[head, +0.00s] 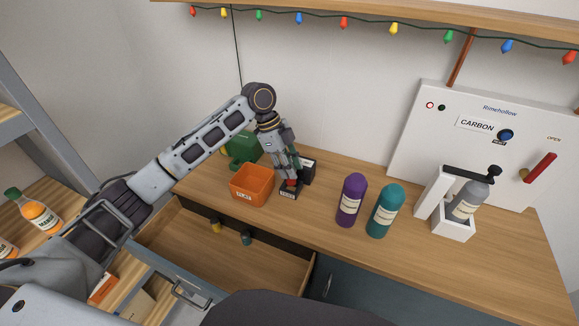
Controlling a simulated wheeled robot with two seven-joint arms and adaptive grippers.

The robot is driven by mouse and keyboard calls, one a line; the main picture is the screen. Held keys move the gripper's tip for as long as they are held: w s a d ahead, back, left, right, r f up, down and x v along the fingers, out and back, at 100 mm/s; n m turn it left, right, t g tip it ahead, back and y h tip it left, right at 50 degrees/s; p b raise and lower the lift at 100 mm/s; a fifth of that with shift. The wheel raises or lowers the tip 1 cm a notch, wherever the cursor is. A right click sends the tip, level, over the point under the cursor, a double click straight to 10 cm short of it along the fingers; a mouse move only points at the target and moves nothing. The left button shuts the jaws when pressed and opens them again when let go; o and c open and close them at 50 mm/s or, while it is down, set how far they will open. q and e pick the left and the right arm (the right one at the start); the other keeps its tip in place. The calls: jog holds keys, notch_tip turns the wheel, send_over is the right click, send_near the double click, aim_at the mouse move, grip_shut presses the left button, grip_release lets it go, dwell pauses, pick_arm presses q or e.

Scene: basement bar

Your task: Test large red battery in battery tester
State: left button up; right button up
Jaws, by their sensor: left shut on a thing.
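The black battery tester (307,170) stands on the wooden counter, right of the orange bin, with a labelled front at its base. My left gripper (290,179) comes down over the tester. It is shut on the red battery (291,184), of which only a small red part shows between the fingers, just above the tester's base. The fingers hide most of the battery, and I cannot tell whether it touches the tester's contacts. My right gripper is not in view.
An orange bin (252,185) and a green object (243,148) stand left of the tester. Purple (350,201) and teal (385,211) bottles stand to the right, then a white stand (453,228) with a grey bottle. The open drawer (200,250) holds small yellow and teal items.

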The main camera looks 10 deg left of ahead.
pick_arm(q)
jog(key=shift+f, duration=1.9)
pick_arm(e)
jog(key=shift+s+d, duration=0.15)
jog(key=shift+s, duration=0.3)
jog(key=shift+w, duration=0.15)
pick_arm(q)
jog(key=o, duration=1.2)
jog(key=shift+c, duration=0.2)
jog(key=shift+r, duration=0.1)
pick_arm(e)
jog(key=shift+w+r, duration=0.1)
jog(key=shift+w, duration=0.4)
